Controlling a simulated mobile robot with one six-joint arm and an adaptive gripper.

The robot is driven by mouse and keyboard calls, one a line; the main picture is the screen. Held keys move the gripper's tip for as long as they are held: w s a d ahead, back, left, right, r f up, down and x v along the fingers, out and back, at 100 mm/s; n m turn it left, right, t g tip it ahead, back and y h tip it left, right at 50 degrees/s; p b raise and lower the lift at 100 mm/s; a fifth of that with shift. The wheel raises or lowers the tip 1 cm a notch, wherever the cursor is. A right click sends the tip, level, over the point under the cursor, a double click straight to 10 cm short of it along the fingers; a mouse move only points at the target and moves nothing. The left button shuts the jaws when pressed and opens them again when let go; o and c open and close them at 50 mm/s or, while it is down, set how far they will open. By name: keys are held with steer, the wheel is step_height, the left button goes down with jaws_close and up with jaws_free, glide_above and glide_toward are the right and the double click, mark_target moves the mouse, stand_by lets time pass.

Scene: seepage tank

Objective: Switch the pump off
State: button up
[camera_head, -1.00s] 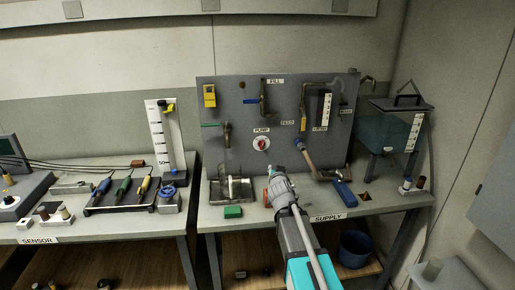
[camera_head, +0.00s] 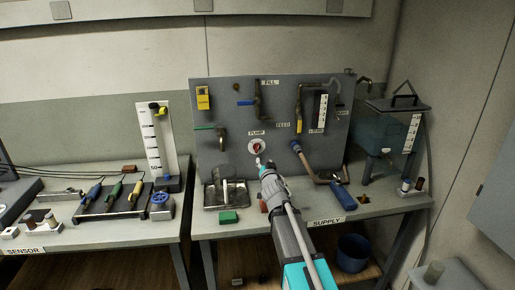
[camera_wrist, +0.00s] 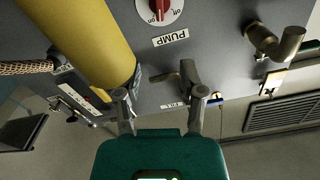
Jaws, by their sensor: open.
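The pump switch (camera_head: 256,147) is a red knob with a white pointer on a round white plate, set in the grey panel above a PUMP label in the wrist view. It also shows at the top of the wrist view (camera_wrist: 159,10), upside down, with "on" and "off" lettering around it. I cannot tell surely which word the pointer marks. My gripper (camera_head: 261,164) is just below and in front of the switch in the head view. In the wrist view its two fingers (camera_wrist: 156,92) are apart with nothing between them, and do not touch the knob.
A large yellow cylinder (camera_wrist: 88,40) is close on the left in the wrist view. Pipes and a yellow-handled valve (camera_head: 299,124) stand right of the switch. A metal tray (camera_head: 226,193) and green block (camera_head: 228,216) lie on the bench. A clear tank (camera_head: 385,140) stands right.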

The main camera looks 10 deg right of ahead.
mark_target(258, 146)
steer(key=shift+w, duration=6.65)
jaws_close()
